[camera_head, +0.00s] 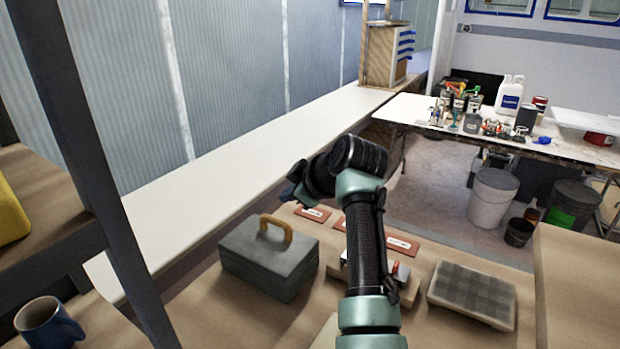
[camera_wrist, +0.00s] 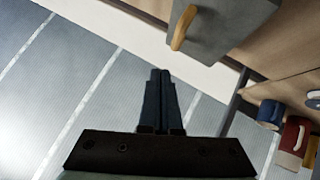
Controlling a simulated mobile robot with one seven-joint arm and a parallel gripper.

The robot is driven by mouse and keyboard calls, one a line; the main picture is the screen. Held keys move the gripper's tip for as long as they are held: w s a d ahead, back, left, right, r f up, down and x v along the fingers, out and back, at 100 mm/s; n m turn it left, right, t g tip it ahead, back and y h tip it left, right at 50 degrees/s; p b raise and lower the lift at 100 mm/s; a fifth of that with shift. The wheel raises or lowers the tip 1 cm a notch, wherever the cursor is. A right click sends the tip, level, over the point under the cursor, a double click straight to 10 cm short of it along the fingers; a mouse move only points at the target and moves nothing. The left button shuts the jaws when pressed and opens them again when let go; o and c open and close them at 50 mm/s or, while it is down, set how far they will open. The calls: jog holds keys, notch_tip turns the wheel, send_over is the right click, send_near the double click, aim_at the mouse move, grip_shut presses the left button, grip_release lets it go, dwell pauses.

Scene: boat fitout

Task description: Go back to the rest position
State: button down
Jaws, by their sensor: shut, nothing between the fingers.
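My gripper (camera_wrist: 160,100) is shut and empty in the wrist view, its two dark fingers together. In the head view the gripper end (camera_head: 291,191) points left from the raised arm, partly hidden by the wrist. It appears above the workbench (camera_head: 205,310), close to a grey box (camera_head: 268,260) with a tan handle. The box also shows at the top of the wrist view (camera_wrist: 235,25), apart from the fingers.
A checked block (camera_head: 472,292) lies right of my arm. Red-brown plates (camera_head: 402,242) and an item partly hidden by my arm lie on the bench. A blue mug (camera_head: 48,324) stands at lower left, near a dark post (camera_head: 98,170). A cluttered white table (camera_head: 420,110) stands behind.

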jog(key=s+a+r+m+t+h+p, duration=0.1)
jog(key=s+r+m+t+p, duration=0.3)
jog(key=r, duration=1)
jog(key=s+a+r+m+t+h+p, duration=0.15)
jog(key=s+r+t, duration=0.5)
jog(key=r, duration=0.85)
jog(key=s+r+m+t+h+p, duration=0.1)
jog(key=s+r+m+t, duration=0.2)
jog(key=s+r, duration=0.5)
jog(key=s+d+r+m+t+h+p, duration=0.1)
jog(key=s+r+m+t, duration=0.3)
jog(key=s+r, duration=0.4)
jog(key=s+t, duration=0.1)
jog(key=s, duration=0.3)
jog(key=shift+s+h+p, duration=0.35)
jog(key=shift+s, duration=0.05)
